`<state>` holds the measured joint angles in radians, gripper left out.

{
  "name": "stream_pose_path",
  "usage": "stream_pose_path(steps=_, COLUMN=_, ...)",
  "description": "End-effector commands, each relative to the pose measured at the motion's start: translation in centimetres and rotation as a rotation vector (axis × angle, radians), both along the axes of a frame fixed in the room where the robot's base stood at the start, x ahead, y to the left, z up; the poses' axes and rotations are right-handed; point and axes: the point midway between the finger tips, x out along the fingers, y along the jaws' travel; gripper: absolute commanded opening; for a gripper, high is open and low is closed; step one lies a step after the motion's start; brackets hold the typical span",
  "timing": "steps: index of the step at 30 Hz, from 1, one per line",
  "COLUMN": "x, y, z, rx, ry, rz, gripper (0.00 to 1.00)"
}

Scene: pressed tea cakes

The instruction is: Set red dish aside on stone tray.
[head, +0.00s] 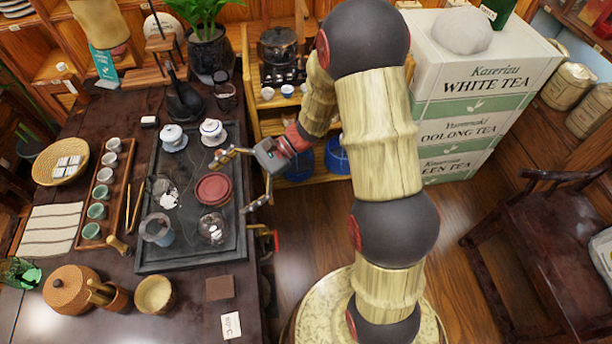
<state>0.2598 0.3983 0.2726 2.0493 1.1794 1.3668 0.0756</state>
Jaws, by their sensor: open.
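The red dish (213,189) is a round, flat piece on the right half of the dark stone tray (200,250). The tray lies on the dark wooden tea table. My gripper (228,183) is open at the tray's right side, reaching in from the right. One finger extends above the dish and the other hangs to its right, near the tray's edge. I see no contact with the dish. Whether the fingers are above the dish or level with it is hard to tell from this angle.
The tray's lower right corner looks clear.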

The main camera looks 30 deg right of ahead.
Motion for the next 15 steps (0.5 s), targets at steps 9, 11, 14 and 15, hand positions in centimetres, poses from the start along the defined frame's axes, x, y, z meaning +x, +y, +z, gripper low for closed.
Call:
stream_pose_path(steps=9, x=-8.2, y=-1.1, z=6.4, rx=-0.374, ry=-0.329, rz=0.331, gripper=1.0)
stream_pose_path(steps=11, x=-9.5, y=-1.8, z=7.3, rx=-0.447, ry=-0.394, rz=0.385, gripper=1.0)
stream_pose_path(steps=14, x=-11.5, y=-3.1, z=8.7, rx=-0.574, ry=-0.505, rz=0.469, gripper=1.0)
stream_pose_path(steps=15, x=-12.2, y=-3.8, z=9.3, rx=-0.625, ry=-0.55, rz=0.5, gripper=1.0)
